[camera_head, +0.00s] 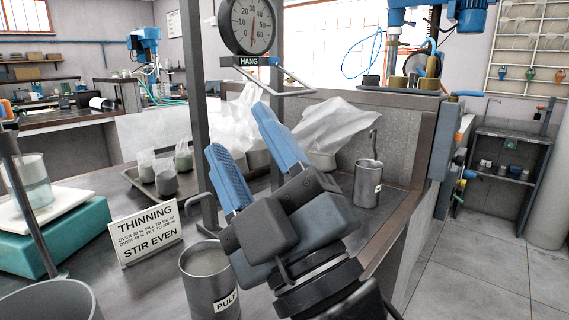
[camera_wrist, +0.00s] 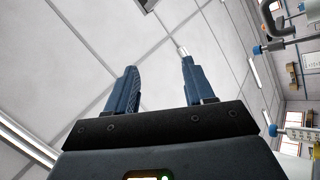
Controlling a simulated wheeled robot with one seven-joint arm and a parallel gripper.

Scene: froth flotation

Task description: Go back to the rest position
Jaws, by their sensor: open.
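My gripper (camera_head: 248,157) is raised over the bench in the head view, its two blue fingers pointing up and spread apart. It is open with nothing between the fingers. In the wrist view the gripper (camera_wrist: 160,88) also shows two blue fingers apart against the ceiling. The metal can marked PULP (camera_head: 204,285) stands on the bench just left of and below my gripper, upright with grey content. Part of the bench behind the gripper is hidden by it.
A dial scale (camera_head: 247,25) with a hook (camera_head: 283,91) hangs behind the gripper. A THINNING sign (camera_head: 146,232), a tray (camera_head: 132,178) with several beakers, a second metal can (camera_head: 367,184) and a teal balance (camera_head: 62,240) stand on the bench. Floor at right (camera_head: 490,240) is clear.

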